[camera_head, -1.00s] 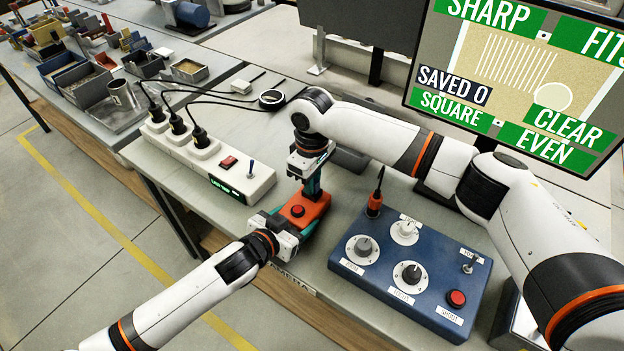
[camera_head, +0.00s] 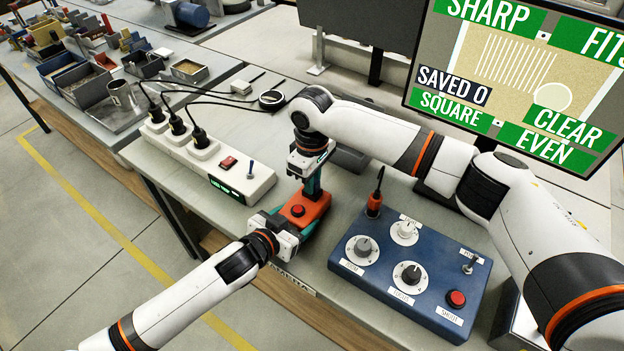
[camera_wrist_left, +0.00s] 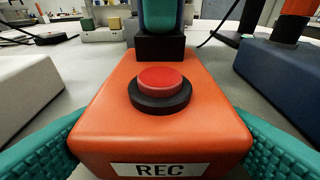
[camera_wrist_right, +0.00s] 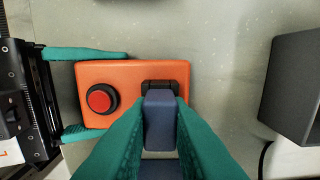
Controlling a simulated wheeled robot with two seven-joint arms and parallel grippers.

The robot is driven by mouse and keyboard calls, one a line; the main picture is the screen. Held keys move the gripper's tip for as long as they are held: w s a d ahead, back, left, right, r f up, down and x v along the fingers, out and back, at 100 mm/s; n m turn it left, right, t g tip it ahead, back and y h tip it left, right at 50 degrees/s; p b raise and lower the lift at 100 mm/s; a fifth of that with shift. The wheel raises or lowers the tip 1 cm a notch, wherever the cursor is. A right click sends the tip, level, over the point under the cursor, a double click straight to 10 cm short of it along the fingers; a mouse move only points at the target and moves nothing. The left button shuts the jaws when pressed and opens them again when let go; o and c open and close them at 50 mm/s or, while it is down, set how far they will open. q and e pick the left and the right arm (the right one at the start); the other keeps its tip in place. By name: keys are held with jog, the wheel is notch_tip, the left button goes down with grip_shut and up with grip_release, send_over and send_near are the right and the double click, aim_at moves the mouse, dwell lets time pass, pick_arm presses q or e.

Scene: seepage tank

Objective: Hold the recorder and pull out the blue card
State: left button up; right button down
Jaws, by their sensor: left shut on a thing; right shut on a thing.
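The orange recorder (camera_head: 315,207), with a red button on top and a REC label, lies flat on the grey bench. My left gripper (camera_head: 289,222) is shut on its near end, with teal fingers along both sides in the left wrist view (camera_wrist_left: 160,125). My right gripper (camera_head: 313,182) points down over the recorder's far end. It is shut on the dark blue card (camera_wrist_right: 160,118), which stands at the black slot (camera_wrist_left: 160,47) on top of the recorder. How deep the card sits in the slot is hidden by the fingers.
A blue control box (camera_head: 410,270) with dials stands to the right of the recorder. A white power strip (camera_head: 215,165) with plugged cables lies to the left. A monitor (camera_head: 520,85) stands at the back right, showing SAVED 0. The bench's front edge (camera_head: 320,293) is close.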

pick_arm(q)
jog(key=shift+f, duration=0.2)
pick_arm(e)
jog(key=shift+r, duration=0.25)
jog(key=shift+r, duration=2.1)
pick_arm(q)
jog(key=o, duration=1.2)
jog(key=shift+o, duration=0.2)
jog(key=shift+r, duration=0.1)
jog(key=v, duration=1.1)
pick_arm(e)
jog(key=shift+a, duration=0.1)
pick_arm(q)
jog(key=shift+s+a+r, duration=0.25)
jog(key=shift+s+a, duration=0.1)
jog(key=shift+s, duration=0.1)
